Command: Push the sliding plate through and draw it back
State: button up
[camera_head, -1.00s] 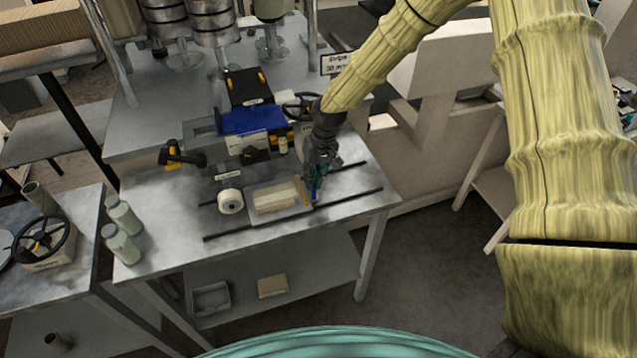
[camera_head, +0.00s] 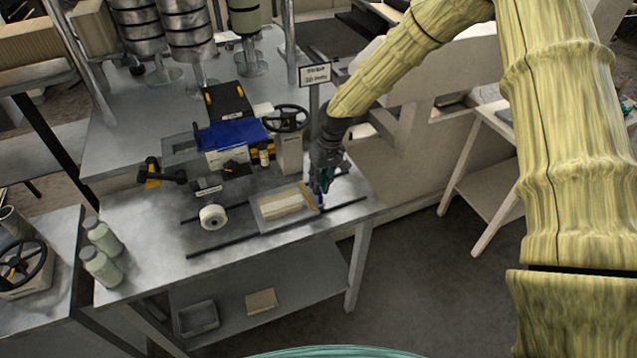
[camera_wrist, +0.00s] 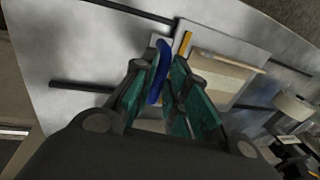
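The sliding plate (camera_head: 262,217) is a light grey plate with a pale wooden-looking block on it and a yellow strip along its right edge. It lies between two dark rails on the metal table, towards their right ends, and also shows in the wrist view (camera_wrist: 205,38). A blue upright handle (camera_wrist: 160,75) stands at the plate's yellow edge. My gripper (camera_head: 321,186) is at that edge. In the wrist view its teal fingers (camera_wrist: 156,85) are on both sides of the handle and look closed on it; the exact contact is partly hidden.
A white roll (camera_head: 213,217) stands left of the plate, apart from it. Behind are a blue machine (camera_head: 230,133), a black handwheel (camera_head: 286,118) and a sign (camera_head: 315,75) on a post. Two pale bottles (camera_head: 101,252) stand at the left. The table front is clear.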

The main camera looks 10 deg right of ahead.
jog(key=o, duration=0.3)
jog(key=shift+d, duration=0.3)
jog(key=shift+a, duration=0.15)
jog(key=shift+w+r, duration=0.1)
jog(key=shift+r, duration=0.15)
jog(key=d+r, duration=0.1)
jog(key=r, duration=0.6)
jog(key=d+r, duration=0.1)
jog(key=r, duration=0.3)
jog(key=shift+w+d+r, duration=0.1)
jog(key=shift+w+d, duration=0.1)
jog(key=shift+d, duration=0.1)
jog(key=shift+a, duration=0.1)
